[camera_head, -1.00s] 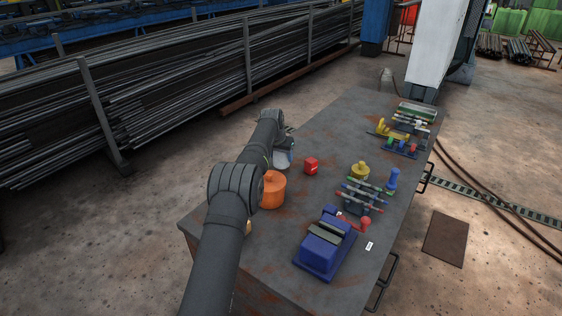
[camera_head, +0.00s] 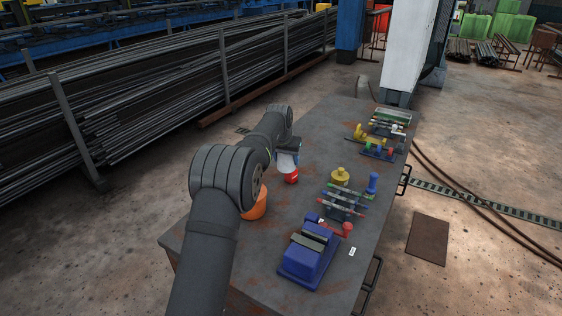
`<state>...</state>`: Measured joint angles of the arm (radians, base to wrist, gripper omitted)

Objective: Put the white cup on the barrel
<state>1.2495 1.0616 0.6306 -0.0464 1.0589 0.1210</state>
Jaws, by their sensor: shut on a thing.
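The white cup (camera_head: 286,161) shows as a pale shape under my gripper (camera_head: 288,151). My gripper is shut on it; the fingers are small and partly hidden by my own arm. A small red barrel-like object (camera_head: 291,177) with a white mark stands on the grey workbench (camera_head: 322,133). The cup appears directly above or just behind the red object and overlaps its top in the picture. I cannot tell whether they touch. An orange drum-shaped container (camera_head: 255,206) stands nearer, partly hidden behind my arm.
A blue vise (camera_head: 308,255) stands at the bench's near right. A yellow weight-like object (camera_head: 340,176), a blue upright piece (camera_head: 372,183) and a rack of rods (camera_head: 344,201) stand to the right. More tools (camera_head: 378,141) lie at the far end. The bench's middle-far part is clear.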

